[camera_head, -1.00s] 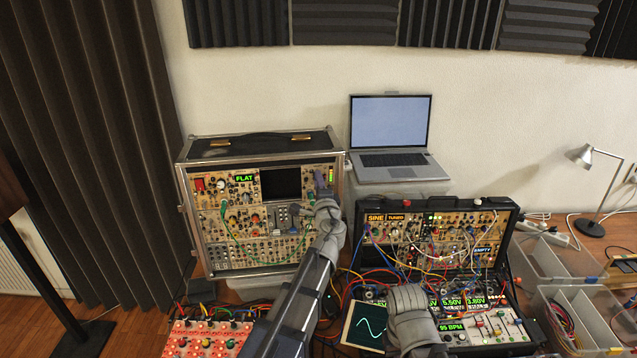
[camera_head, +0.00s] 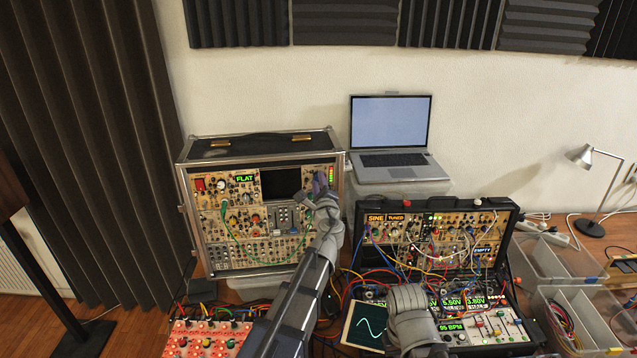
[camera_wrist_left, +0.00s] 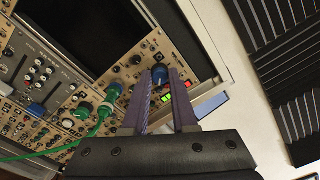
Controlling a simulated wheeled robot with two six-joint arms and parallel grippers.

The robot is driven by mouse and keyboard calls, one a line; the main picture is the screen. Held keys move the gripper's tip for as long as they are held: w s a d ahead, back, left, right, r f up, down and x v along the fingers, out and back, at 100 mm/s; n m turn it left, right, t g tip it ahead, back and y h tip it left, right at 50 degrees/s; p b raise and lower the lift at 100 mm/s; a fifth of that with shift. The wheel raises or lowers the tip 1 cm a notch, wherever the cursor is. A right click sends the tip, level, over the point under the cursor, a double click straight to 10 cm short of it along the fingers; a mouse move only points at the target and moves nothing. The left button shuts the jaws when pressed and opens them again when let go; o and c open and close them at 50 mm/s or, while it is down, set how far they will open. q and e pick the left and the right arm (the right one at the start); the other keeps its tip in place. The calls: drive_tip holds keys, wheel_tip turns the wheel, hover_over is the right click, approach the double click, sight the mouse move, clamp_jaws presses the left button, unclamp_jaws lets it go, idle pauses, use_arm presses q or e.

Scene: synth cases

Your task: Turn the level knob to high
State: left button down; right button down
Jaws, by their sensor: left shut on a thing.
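The tall case (camera_head: 190,215) at the left holds tan panels with knobs, a dark screen and a green "FLAT" display. My left gripper (camera_head: 319,182) is at the upper right of its front, beside the dark screen. In the left wrist view its purple fingers (camera_wrist_left: 159,84) are shut around a blue knob (camera_wrist_left: 159,73), which I take to be the level knob. The fingers hide the knob's sides; its pointer and scale marks are too small to read. A light bar (camera_head: 331,173) with green and red segments is just to the right. My right gripper is not seen.
Green cables (camera_wrist_left: 50,153) run from green plugs left of the fingers. A second open case (camera_head: 440,240) with many cables stands to the right, and a laptop (camera_head: 392,130) behind it. My right forearm is in front of that case.

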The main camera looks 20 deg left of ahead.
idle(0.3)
use_arm(q)
drive_tip(key=c, duration=0.7)
unclamp_jaws()
drive_tip(key=v, duration=0.8)
drive_tip(key=shift+a, duration=0.1)
